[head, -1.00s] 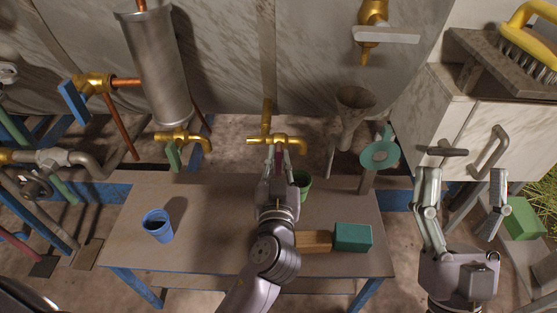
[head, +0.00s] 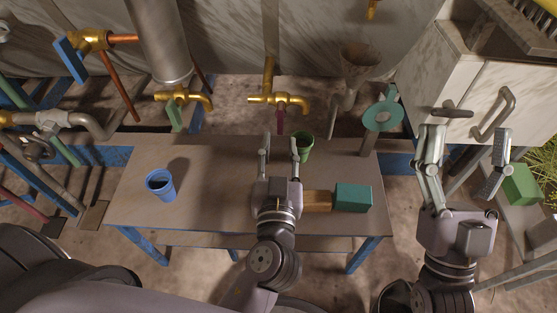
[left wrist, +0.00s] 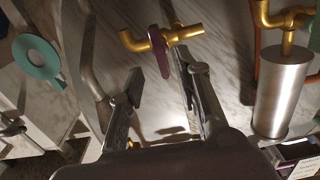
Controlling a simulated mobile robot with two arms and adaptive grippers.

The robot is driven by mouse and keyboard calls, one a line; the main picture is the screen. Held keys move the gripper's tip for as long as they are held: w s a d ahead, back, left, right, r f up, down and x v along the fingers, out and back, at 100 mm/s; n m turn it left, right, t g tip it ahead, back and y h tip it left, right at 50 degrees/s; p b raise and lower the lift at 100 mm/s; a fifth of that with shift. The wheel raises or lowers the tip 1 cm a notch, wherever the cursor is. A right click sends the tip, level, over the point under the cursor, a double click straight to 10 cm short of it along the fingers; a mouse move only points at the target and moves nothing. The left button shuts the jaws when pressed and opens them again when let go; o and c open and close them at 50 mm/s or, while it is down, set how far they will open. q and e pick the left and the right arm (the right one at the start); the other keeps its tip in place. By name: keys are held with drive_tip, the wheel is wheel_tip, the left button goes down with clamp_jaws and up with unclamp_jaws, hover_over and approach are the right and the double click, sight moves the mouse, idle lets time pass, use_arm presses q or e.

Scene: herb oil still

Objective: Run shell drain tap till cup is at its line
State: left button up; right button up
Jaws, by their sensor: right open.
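A brass tap (head: 277,99) with a maroon lever (head: 281,121) hanging down is at the back of the table. Its spout points down at the right, and a green cup (head: 304,147) stands below it in the picture. A brass tap with a green lever (head: 176,117) is under the metal cylinder (head: 162,42). A blue cup (head: 160,184) stands on the table's left; the cups' liquid levels cannot be told. My left gripper (head: 279,153) is open and empty, short of the maroon lever, which also shows in the left wrist view (left wrist: 159,52). My right gripper (head: 467,148) is open and empty.
The table (head: 217,197) is clear between the blue cup and my left arm. A teal block (head: 352,198) and a wooden block (head: 318,201) lie at its right. A funnel (head: 360,62) and teal ring (head: 382,117) stand behind. A white cabinet (head: 470,80) is at the right.

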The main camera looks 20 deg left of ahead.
use_arm(q)
drive_tip(key=v, duration=0.4)
idle(0.5)
